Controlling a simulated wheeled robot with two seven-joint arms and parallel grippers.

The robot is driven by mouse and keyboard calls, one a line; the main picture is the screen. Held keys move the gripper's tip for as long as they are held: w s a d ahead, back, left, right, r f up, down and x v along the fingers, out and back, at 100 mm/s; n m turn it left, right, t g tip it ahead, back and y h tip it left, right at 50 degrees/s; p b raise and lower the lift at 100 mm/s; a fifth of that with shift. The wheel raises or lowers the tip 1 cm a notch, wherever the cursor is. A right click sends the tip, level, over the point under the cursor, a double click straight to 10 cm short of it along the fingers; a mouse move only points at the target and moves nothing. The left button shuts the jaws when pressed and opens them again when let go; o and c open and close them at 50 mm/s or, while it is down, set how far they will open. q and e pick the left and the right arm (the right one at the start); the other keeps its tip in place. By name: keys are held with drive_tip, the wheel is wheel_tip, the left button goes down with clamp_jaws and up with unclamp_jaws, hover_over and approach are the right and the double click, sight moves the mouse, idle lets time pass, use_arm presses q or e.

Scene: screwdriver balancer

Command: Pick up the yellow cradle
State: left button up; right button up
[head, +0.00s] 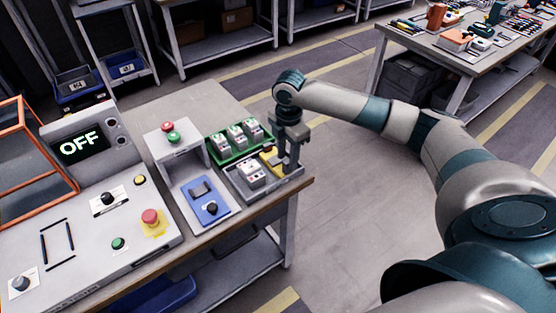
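The yellow cradle (270,158) lies in the right part of a grey tray (240,190) near the right end of the workbench. My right gripper (288,168) points down over the right side of this tray, right beside the cradle. Its two fingers show a gap between them. They partly hide the cradle's right side, and I cannot tell whether they touch it. My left gripper is not in view.
A white device (250,174) sits left of the cradle in the same tray. Behind is a green tray (217,160) with several white-green devices. A blue switch panel (207,205) and a white button stand (172,150) are to the left. The bench edge is close on the right.

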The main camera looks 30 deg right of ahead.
sight(280, 167)
drive_tip(key=shift+f, duration=1.4)
drive_tip(key=shift+c, duration=0.3)
clamp_jaws()
